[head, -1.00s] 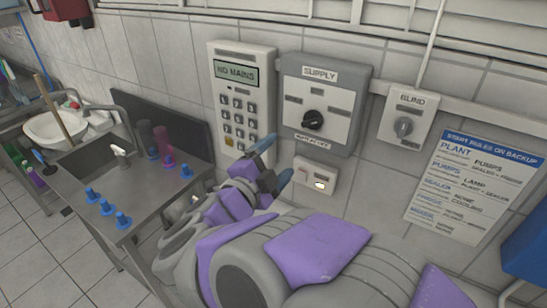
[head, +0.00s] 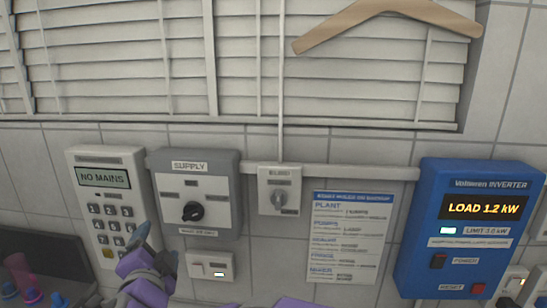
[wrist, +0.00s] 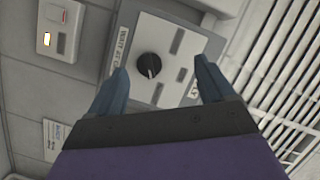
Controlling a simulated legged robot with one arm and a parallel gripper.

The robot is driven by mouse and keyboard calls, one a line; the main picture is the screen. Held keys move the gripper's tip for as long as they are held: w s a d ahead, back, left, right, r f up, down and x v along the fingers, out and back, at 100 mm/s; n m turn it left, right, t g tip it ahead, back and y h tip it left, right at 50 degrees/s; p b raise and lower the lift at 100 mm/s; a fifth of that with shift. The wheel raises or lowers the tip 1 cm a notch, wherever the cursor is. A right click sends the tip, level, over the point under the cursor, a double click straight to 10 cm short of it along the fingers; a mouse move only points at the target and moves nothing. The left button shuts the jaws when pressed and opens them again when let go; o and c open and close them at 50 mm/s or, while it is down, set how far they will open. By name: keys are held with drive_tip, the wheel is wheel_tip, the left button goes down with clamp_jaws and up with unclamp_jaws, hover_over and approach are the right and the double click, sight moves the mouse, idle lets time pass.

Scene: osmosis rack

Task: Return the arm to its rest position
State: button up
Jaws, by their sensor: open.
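My gripper (head: 156,253) is at the lower left of the head view, in front of the wall below the supply box. Its two blue-grey fingers are apart with nothing between them. In the wrist view my gripper (wrist: 160,82) points toward the grey supply box (wrist: 172,28), and the box's black knob (wrist: 149,65) shows between and beyond the fingertips. I cannot tell the exact gap to the box. My purple and grey arm links show along the bottom edge of the head view.
On the wall are a keypad reading "NO MAINS" (head: 107,200), the supply box (head: 193,225), a small switch plate (head: 209,267), a blind switch (head: 279,190), a rules sheet (head: 347,237) and a blue inverter reading "LOAD 1.2 kW" (head: 466,228). A wooden hanger (head: 385,18) hangs before the blinds (head: 130,90).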

drive_tip(key=s+d+f+n+g, duration=0.5)
drive_tip(key=s+d+f+g, duration=0.1)
drive_tip(key=d, duration=0.5)
drive_tip(key=s+d+f+n+g, duration=0.5)
drive_tip(key=s+d+f+g, duration=0.1)
drive_tip(key=d, duration=0.5)
drive_tip(key=s+d+f+g+h, duration=0.2)
drive_tip(key=s+d+g, duration=0.1)
drive_tip(key=s+d, duration=0.5)
drive_tip(key=s+d+f+g+h, duration=0.2)
drive_tip(key=s+d+g, duration=0.1)
drive_tip(key=s+d, duration=0.6)
drive_tip(key=shift+s+f+m, duration=0.2)
drive_tip(key=shift+f+m, duration=0.1)
drive_tip(key=shift+f, duration=0.05)
